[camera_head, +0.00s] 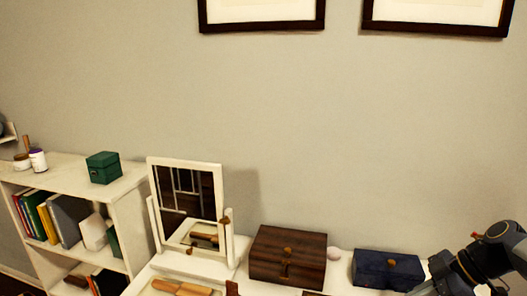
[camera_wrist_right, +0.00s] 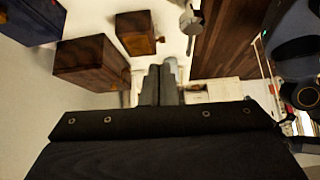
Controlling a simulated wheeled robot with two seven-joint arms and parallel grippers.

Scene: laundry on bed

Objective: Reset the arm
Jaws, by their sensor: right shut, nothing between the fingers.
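My right arm (camera_head: 485,262) comes in at the lower right in the head view, beside the blue box. Its fingers cannot be made out there. In the right wrist view my right gripper (camera_wrist_right: 160,82) points away from the camera with its two dark fingers together and nothing between them. My left arm and gripper are not in the head view.
A white dresser top holds a tilting mirror (camera_head: 187,205), a brown wooden box (camera_head: 288,270), a dark blue box (camera_head: 375,272) and a small pale ball (camera_head: 334,253). A white bookshelf (camera_head: 130,183) with a green box (camera_head: 103,168) stands at left. The wall above is clear except frames (camera_head: 262,27).

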